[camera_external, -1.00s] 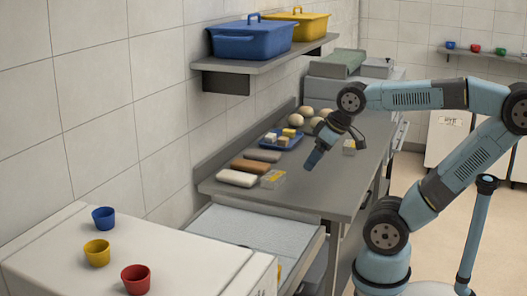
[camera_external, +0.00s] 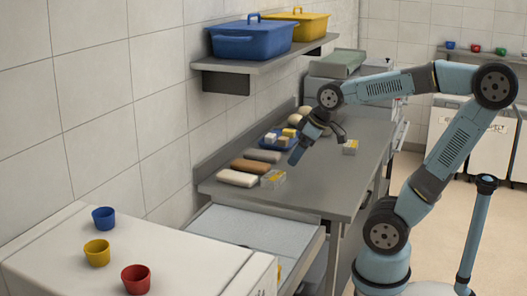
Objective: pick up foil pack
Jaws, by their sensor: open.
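Two small silvery packs with yellow markings lie on the grey counter (camera_external: 330,180). One pack (camera_external: 273,179) is near the counter's front left, beside the loaves. The other pack (camera_external: 350,147) is farther right, beyond my gripper. I cannot tell for certain which is the foil pack. My gripper (camera_external: 296,158) points down and to the left over the counter, between the two packs. It is open with nothing seen in it, and appears apart from both packs.
A pale, a brown and a grey loaf (camera_external: 251,166) lie left of the near pack. A blue tray (camera_external: 268,143) with small blocks and several round loaves (camera_external: 296,118) are behind. A shelf (camera_external: 262,67) with lidded bins overhangs the back. The counter's front right is clear.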

